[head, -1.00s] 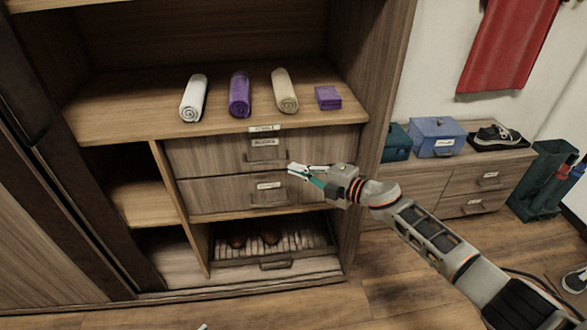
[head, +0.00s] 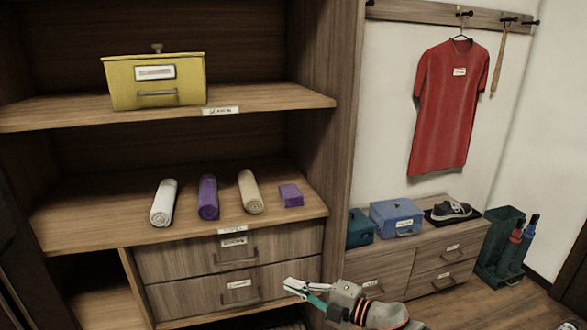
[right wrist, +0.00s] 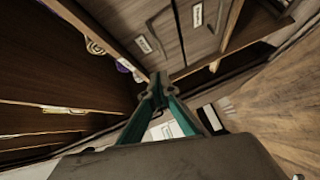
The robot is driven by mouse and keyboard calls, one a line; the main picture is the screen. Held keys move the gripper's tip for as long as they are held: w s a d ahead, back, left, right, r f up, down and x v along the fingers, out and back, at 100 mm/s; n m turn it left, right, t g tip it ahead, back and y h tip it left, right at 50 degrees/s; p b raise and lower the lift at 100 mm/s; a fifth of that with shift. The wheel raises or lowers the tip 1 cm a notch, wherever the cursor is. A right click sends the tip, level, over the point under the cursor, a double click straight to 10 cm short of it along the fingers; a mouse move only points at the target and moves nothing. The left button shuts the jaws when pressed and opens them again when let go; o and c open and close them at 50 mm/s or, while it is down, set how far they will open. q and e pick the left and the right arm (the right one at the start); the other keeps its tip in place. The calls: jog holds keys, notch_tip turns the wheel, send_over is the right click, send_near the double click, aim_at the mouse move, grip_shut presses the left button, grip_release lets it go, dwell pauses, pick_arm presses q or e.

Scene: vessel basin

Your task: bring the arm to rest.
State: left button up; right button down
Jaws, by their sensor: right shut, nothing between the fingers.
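My right gripper (head: 303,289) is at the bottom of the head view, in front of the lower drawer (head: 240,287) of the wooden cabinet. Its fingers are shut with nothing between them. In the right wrist view the closed teal fingertips (right wrist: 158,82) point toward the drawer fronts. I cannot tell the exact gap between the fingertips and the drawer. My left gripper does not show in either view.
A shelf (head: 110,223) above the drawers holds rolled towels (head: 208,197) and a purple folded cloth (head: 291,195). A yellow box (head: 155,80) stands on the upper shelf. To the right, a low chest (head: 400,258) carries a blue box (head: 396,217). Open floor (head: 480,307) lies in front.

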pick_arm(q)
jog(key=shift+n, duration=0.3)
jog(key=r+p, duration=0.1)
jog(key=p, duration=0.1)
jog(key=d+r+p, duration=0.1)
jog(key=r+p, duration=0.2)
jog(key=p, duration=0.1)
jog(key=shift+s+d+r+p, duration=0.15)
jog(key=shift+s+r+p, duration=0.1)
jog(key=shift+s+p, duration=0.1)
pick_arm(e)
jog(key=s+d+f+m+h, duration=0.4)
jog(key=s+d+m, duration=0.2)
jog(key=s, duration=0.6)
jog(key=s+d+f+m+t+h, duration=0.1)
jog(key=s+d+f+m+h, duration=0.3)
jog(key=s+d+m, duration=0.3)
jog(key=s+d+f+m+h, duration=0.4)
jog(key=s+d+m, duration=0.3)
jog(key=s, duration=1)
jog(key=shift+s+f+m+t, duration=0.15)
jog(key=shift+f+m+t, duration=0.25)
jog(key=shift+f+m, duration=0.65)
jog(key=shift+r, duration=0.15)
